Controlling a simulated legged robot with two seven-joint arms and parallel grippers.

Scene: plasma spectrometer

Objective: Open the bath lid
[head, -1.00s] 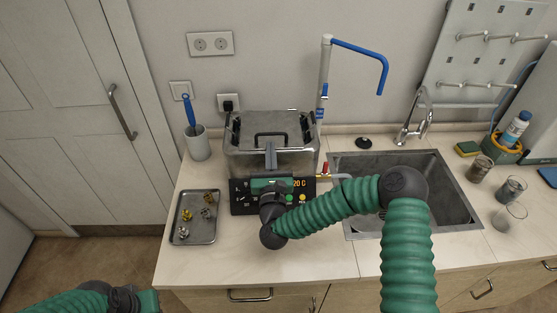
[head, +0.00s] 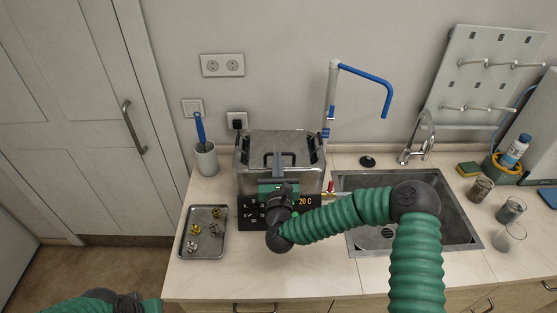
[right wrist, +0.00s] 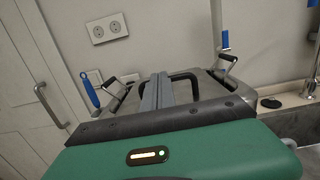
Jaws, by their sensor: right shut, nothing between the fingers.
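The bath (head: 252,185) is a steel box on the counter with a black control panel on its front showing "20 C". Its grey lid (head: 300,143) is closed and carries a dark loop handle (head: 268,155). The lid also shows in the right wrist view (right wrist: 207,88), with the handle (right wrist: 186,73). My right gripper (head: 278,158) is shut and empty, its grey fingers at the handle. In the right wrist view the fingertips (right wrist: 158,80) overlap the loop's left part; I cannot tell whether they touch it. Only my left forearm shows at lower left; its fingers are out of frame.
A tray (head: 187,250) with small metal parts lies left of the bath, and a cup (head: 206,160) with a blue-handled tool stands behind it. A sink (head: 378,237) lies to the right. A blue-tipped pipe (head: 333,95) rises behind the bath. Glasses (head: 510,210) stand far right.

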